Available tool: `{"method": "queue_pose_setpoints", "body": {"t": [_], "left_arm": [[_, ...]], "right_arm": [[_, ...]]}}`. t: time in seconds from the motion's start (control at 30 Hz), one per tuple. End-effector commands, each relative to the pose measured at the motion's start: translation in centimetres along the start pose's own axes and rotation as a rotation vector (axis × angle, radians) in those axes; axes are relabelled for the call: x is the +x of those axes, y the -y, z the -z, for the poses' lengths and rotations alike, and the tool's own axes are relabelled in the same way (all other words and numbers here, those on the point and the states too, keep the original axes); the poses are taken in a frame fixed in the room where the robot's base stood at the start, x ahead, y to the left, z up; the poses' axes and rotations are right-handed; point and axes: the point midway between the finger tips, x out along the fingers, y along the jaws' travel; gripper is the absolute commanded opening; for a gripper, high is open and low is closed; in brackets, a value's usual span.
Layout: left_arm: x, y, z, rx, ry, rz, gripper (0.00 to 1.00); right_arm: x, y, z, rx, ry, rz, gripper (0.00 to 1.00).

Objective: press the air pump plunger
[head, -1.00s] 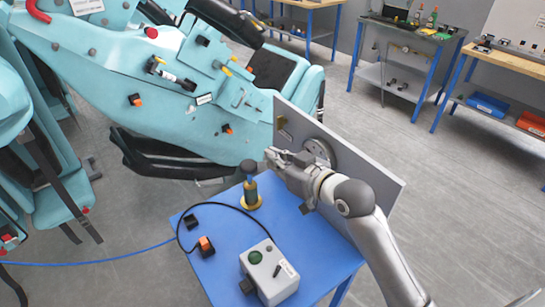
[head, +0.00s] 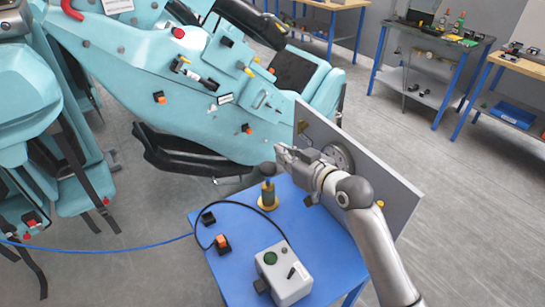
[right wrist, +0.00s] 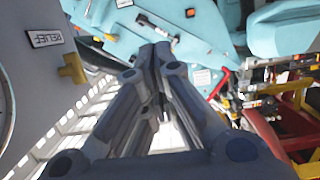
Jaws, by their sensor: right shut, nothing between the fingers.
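The air pump (head: 268,197) stands upright on the blue table, with a yellow body, a yellow base ring and a dark round plunger knob (head: 267,169) on top. My right gripper (head: 281,152) is shut and empty. In the head view its fingertips appear just above and slightly right of the knob; I cannot tell whether they touch it. In the right wrist view the closed fingers (right wrist: 155,62) point away, and the pump is not visible there. My left gripper is not in view.
The blue table (head: 325,255) also holds a grey control box (head: 287,275), an orange switch (head: 222,242) and a black cable. A grey upright panel with a gauge (head: 340,157) stands close behind my right arm. The teal coaster car (head: 190,110) is beyond the table.

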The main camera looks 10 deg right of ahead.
Motion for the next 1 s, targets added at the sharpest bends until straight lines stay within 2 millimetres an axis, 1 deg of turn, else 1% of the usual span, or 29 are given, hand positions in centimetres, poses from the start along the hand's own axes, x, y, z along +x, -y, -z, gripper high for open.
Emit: {"method": "queue_pose_setpoints", "body": {"t": [0.03,0.1,0.37,0.4,0.5,0.6,0.77,1.0], "left_arm": [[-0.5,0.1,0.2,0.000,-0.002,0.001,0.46],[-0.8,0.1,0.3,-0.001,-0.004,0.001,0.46],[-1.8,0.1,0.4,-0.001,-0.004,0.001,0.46],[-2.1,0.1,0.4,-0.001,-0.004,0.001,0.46],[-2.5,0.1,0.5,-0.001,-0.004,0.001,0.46],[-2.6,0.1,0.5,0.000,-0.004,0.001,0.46],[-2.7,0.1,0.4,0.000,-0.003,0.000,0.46],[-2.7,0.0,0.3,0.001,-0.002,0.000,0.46]], "right_arm": [[0.8,0.0,0.2,0.003,0.001,0.000,0.00],[1.8,0.0,0.3,0.003,0.000,0.000,0.00],[5.3,0.0,0.2,0.002,0.001,0.001,0.00],[5.4,0.1,-0.8,0.004,0.008,0.002,0.00],[5.6,0.0,-2.3,0.003,0.006,0.000,0.00],[5.9,0.0,-3.1,0.001,0.003,0.001,0.00],[6.1,0.0,-3.9,0.000,0.001,0.000,0.00],[6.1,0.0,-3.9,0.000,0.000,0.000,0.00]]}}
